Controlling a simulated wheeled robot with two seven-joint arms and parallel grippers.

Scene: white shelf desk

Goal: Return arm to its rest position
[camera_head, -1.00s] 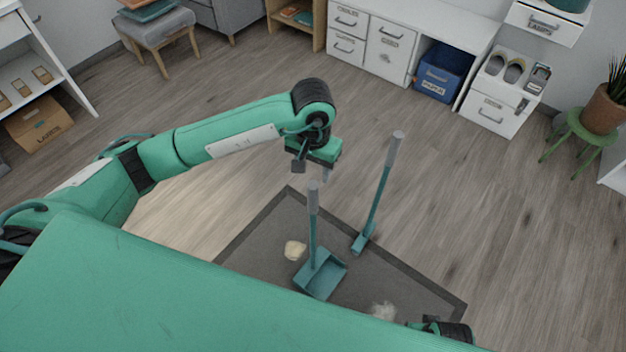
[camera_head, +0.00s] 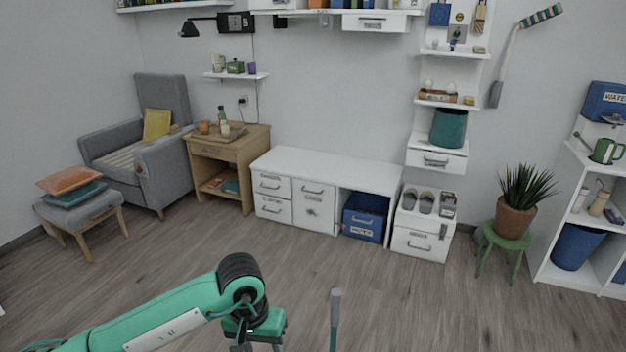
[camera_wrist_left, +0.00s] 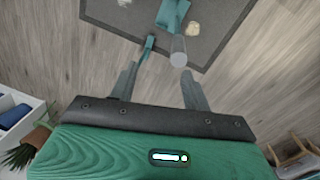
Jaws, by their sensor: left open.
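My left arm (camera_head: 160,318) comes in from the lower left, with the left gripper (camera_head: 262,347) pointing down at the bottom edge, its tips cut off. In the left wrist view the left gripper (camera_wrist_left: 160,88) has its two fingers apart with nothing held between them. Beyond the fingers are a teal dustpan (camera_wrist_left: 171,13) with an upright grey-ended handle and a small teal brush (camera_wrist_left: 148,42), both on a dark mat (camera_wrist_left: 218,42). One handle (camera_head: 335,310) shows at the bottom of the head view, right of the gripper. My right gripper is out of view.
A white cabinet (camera_head: 327,168) stands along the back wall with a blue bin (camera_head: 365,218) in its opening. A grey armchair (camera_head: 150,150) and cushioned stool (camera_head: 80,213) are at the left. A potted plant (camera_head: 515,215) stands at the right. The wooden floor (camera_head: 400,290) between is open.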

